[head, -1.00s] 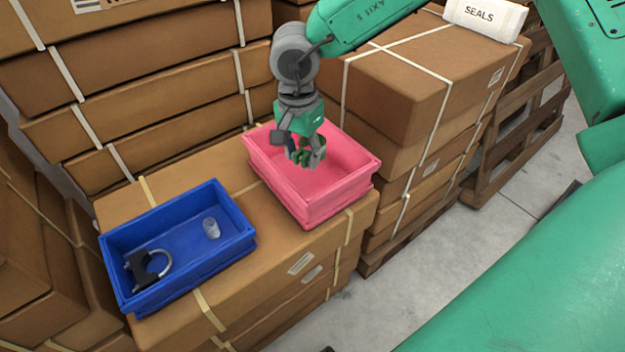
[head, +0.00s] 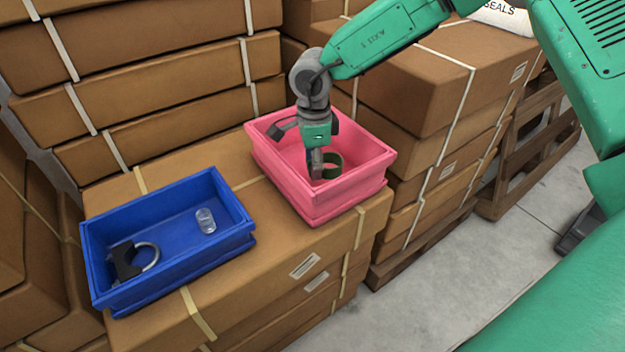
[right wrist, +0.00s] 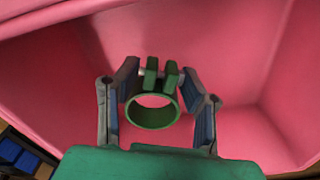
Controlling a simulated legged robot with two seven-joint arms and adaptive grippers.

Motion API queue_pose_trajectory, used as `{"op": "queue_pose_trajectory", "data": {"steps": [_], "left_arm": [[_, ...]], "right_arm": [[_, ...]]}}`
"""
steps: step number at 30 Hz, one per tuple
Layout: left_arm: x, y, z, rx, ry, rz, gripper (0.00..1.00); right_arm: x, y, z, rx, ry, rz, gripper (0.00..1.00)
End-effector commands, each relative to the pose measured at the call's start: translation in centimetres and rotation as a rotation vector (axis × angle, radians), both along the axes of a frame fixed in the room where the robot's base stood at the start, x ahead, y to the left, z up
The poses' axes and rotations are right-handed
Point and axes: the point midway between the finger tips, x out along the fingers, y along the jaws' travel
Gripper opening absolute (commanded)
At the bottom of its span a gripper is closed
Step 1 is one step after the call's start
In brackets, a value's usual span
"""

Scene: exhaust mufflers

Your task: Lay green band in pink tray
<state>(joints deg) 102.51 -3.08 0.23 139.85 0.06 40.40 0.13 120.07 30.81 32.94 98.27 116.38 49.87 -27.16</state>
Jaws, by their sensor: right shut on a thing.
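The green band (head: 333,167) is a dark green ring; the right wrist view shows it as a ring (right wrist: 153,116) with two tabs at its top. My right gripper (head: 318,168) is shut on it, with a finger on each side of the tabs in the wrist view (right wrist: 158,92). The gripper and band are inside the pink tray (head: 355,196), low between its walls. Whether the band touches the tray floor I cannot tell. My left gripper is not in view.
Stacked cartons (head: 170,85) rise behind. A white seals bag (head: 503,14) lies at the upper right.

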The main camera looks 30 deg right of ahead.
Motion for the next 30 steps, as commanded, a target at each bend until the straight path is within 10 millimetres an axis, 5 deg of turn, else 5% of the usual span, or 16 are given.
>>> {"op": "queue_pose_trajectory", "data": {"steps": [6,19,20,21,30], "left_arm": [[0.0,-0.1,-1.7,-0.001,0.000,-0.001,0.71],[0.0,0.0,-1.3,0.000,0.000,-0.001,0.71],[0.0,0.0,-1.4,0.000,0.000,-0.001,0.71],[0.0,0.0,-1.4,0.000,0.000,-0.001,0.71],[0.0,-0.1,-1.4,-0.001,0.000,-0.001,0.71]], "right_arm": [[0.0,0.1,-3.7,-0.004,0.003,0.001,0.04],[0.0,0.1,-4.1,-0.003,0.002,0.001,0.00],[0.0,0.1,-4.0,-0.003,0.001,0.001,0.47],[0.0,0.1,-4.0,-0.003,0.001,0.001,0.57],[0.0,0.1,-4.0,-0.004,0.001,0.001,0.57]]}}
